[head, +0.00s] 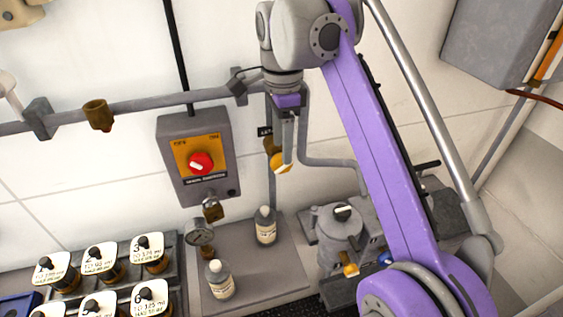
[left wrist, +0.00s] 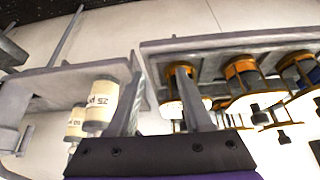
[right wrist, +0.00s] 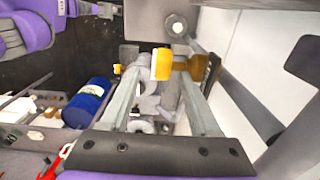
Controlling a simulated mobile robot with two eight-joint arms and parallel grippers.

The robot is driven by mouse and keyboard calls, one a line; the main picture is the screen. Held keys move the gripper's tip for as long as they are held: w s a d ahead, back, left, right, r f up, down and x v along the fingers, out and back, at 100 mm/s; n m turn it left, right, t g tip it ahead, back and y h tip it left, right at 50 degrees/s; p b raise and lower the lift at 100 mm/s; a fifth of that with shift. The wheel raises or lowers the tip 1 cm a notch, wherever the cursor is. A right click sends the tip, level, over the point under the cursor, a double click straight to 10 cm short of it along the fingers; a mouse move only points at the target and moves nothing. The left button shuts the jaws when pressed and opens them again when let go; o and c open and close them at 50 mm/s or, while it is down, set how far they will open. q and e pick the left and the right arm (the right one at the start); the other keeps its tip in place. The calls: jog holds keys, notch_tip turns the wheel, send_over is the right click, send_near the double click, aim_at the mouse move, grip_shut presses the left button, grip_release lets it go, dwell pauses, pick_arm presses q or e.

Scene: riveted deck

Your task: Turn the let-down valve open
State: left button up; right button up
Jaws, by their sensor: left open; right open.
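A yellow valve handle (head: 284,162) is on the thin vertical pipe right of the switch box. No readable label marks it as the let-down valve. My right gripper (head: 286,150) points down at it, with the fingertips partly covering it. In the right wrist view, the yellow handle (right wrist: 161,65) shows between the tips of the open right gripper (right wrist: 160,70); I cannot tell whether they touch it. My left gripper (left wrist: 160,68) is open, with bottles and a rack behind its fingers; it is not seen in the head view.
A switch box (head: 185,185) with a red knob (head: 200,163) hangs on the wall. A pressure gauge (head: 200,233) and two bottles stand below. A rack of labelled jars (head: 100,260) is at lower left. A grey vessel (head: 335,232) stands at right. A blue drum (right wrist: 88,103) lies below.

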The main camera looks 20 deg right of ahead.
jog(key=shift+w+f+b, duration=0.15)
jog(key=shift+f+b, duration=0.2)
jog(key=shift+f, duration=1.55)
grip_shut()
